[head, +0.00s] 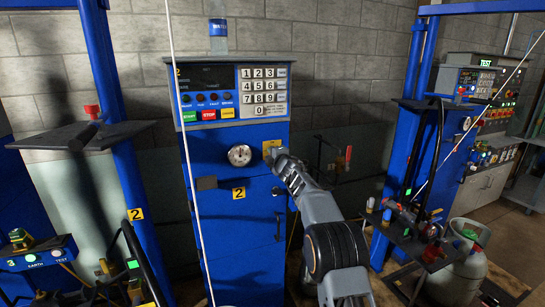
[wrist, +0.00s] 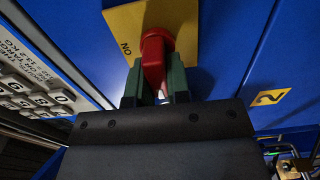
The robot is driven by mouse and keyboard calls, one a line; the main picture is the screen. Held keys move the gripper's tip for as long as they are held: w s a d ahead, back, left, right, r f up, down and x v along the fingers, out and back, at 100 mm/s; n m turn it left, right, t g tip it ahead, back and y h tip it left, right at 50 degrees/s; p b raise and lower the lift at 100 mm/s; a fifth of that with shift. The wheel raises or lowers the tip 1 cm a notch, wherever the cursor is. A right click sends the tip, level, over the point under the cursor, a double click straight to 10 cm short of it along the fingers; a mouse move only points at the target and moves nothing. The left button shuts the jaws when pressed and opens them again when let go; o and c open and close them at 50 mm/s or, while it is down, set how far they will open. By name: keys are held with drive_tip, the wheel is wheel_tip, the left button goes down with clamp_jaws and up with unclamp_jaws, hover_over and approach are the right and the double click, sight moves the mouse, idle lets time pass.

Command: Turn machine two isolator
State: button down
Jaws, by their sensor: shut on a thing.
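The isolator is a red handle (wrist: 153,58) on a yellow plate (wrist: 185,20) fixed to the blue front of machine two (head: 238,265). Part of the yellow plate also shows in the head view (head: 269,146), beside the dial. The plate bears the word ON to the left of the handle in the wrist view. My gripper (wrist: 156,88) is shut on the red handle, with one dark green finger on each side. In the head view my gripper (head: 279,157) hides the handle. The handle's far end and anything printed behind my gripper are hidden.
A round white dial (head: 240,156) is left of the isolator. A keypad (head: 263,92) and coloured buttons are above. A thin pale cable (head: 188,170) hangs in front of the machine's left side. A tool shelf (head: 408,232) and gas cylinder (head: 460,275) stand right.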

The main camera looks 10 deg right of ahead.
idle(0.6)
drive_tip(key=c, duration=1.1)
unclamp_jaws()
drive_tip(key=s+d+b, duration=0.1)
drive_tip(key=s+b, duration=0.1)
drive_tip(key=s, duration=0.2)
drive_tip(key=s+b, duration=0.2)
drive_tip(key=s, duration=0.3)
drive_tip(key=s+d+b, duration=0.1)
drive_tip(key=s+b, duration=0.1)
drive_tip(key=s, duration=0.2)
drive_tip(key=shift+s+d, duration=0.25)
drive_tip(key=shift+d, duration=0.1)
